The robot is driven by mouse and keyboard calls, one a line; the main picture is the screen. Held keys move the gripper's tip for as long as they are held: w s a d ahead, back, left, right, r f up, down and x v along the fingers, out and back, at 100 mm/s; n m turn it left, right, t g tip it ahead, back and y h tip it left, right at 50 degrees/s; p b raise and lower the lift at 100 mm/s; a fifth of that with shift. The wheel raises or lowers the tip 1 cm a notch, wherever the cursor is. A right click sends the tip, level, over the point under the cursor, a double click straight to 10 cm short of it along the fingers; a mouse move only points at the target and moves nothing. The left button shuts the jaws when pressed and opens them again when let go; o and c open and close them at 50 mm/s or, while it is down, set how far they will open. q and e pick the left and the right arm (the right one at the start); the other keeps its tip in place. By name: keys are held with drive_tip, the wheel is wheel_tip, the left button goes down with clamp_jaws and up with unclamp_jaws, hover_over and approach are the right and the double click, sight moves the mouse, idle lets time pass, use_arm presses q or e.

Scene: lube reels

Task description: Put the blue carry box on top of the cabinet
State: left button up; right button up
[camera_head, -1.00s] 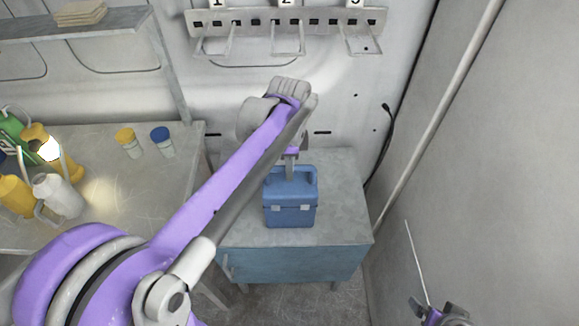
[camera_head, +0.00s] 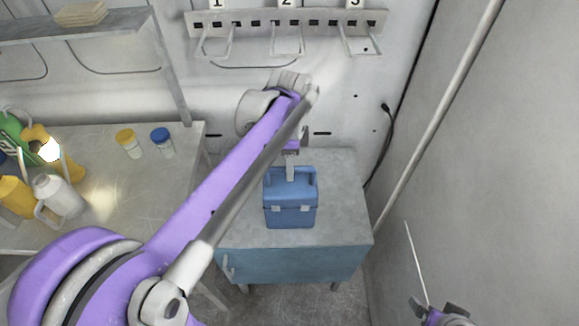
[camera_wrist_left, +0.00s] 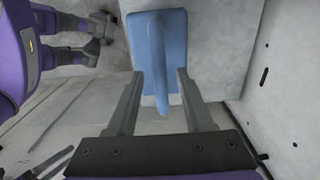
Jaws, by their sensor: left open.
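The blue carry box (camera_head: 290,212) stands upright on top of the cabinet (camera_head: 345,215), with its handle up. My left gripper (camera_head: 290,173) is just above the box at its handle. In the left wrist view the box (camera_wrist_left: 176,45) lies beyond the open fingers (camera_wrist_left: 161,75), and its handle shows between them with gaps on both sides. A purple and dark part at the lower right of the head view looks like my right gripper (camera_head: 445,314); its jaws are not clear.
A workbench (camera_head: 100,190) on the left holds jugs (camera_head: 58,195) and two small capped jars (camera_head: 162,142). A numbered hook rack (camera_head: 285,22) hangs on the back wall. A black cable (camera_head: 385,145) and a wall stand right of the cabinet.

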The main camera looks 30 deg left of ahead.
use_arm(q)
wheel_tip(320, 180, up, 10)
drive_tip(key=s+d+f+n+t, duration=0.2)
drive_tip(key=s+f+n, duration=0.3)
drive_tip(key=f, duration=0.3)
drive_tip(key=s+d+f+n+t, duration=0.3)
drive_tip(key=s+d+f+n, duration=0.2)
drive_tip(key=s+f, duration=0.3)
drive_tip(key=shift+f+n+t+p, duration=0.3)
drive_tip(key=shift+f+n+p, duration=0.05)
drive_tip(key=shift+n, duration=0.45)
drive_tip(key=shift+d, duration=0.1)
